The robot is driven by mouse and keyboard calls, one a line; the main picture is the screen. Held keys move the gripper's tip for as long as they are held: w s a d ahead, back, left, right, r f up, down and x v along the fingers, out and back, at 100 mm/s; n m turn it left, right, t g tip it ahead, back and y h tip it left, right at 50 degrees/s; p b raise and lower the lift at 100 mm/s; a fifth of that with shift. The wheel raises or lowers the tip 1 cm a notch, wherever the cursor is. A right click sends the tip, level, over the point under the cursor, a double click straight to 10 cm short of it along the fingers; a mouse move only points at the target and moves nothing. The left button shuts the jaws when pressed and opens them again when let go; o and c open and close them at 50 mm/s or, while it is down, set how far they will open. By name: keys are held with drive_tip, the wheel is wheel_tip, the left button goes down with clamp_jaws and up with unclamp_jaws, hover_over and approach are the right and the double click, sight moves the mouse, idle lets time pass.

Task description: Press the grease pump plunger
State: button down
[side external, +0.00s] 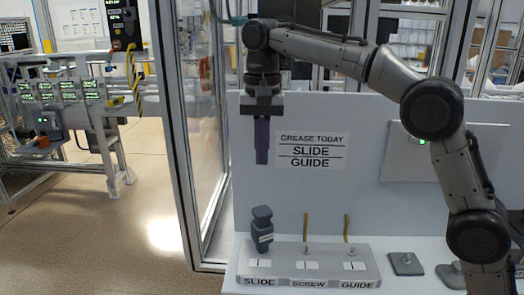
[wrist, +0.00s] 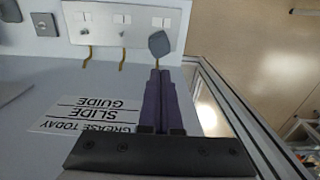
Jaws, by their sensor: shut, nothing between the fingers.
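The grease pump (side external: 263,238) is a dark grey body with a blocky plunger head (side external: 262,212) on top. It stands at the SLIDE end of a grey block (side external: 327,257). The plunger head also shows in the wrist view (wrist: 159,43), just beyond my fingertips. My gripper (side external: 262,162) points straight down with its purple fingers together and empty. It is above the plunger head, with a clear gap between them in the side view.
A sign (side external: 312,151) on the white back panel reads GREASE TODAY, SLIDE, GUIDE. Two thin brown tubes (side external: 306,227) (side external: 347,228) rise at the SCREW and GUIDE places. A glass-door frame (side external: 187,150) stands on the left.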

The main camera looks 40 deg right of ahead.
sight(262, 210)
wheel_tip(262, 210, up, 2)
drive_tip(key=shift+a+r, duration=0.1)
drive_tip(key=shift+r, duration=0.15)
idle(0.4)
drive_tip(key=shift+f, duration=0.1)
wheel_tip(262, 210, down, 14)
drive_tip(key=shift+r, duration=0.1)
idle(0.6)
drive_tip(key=shift+f, duration=1.55)
drive_tip(key=shift+r, duration=0.1)
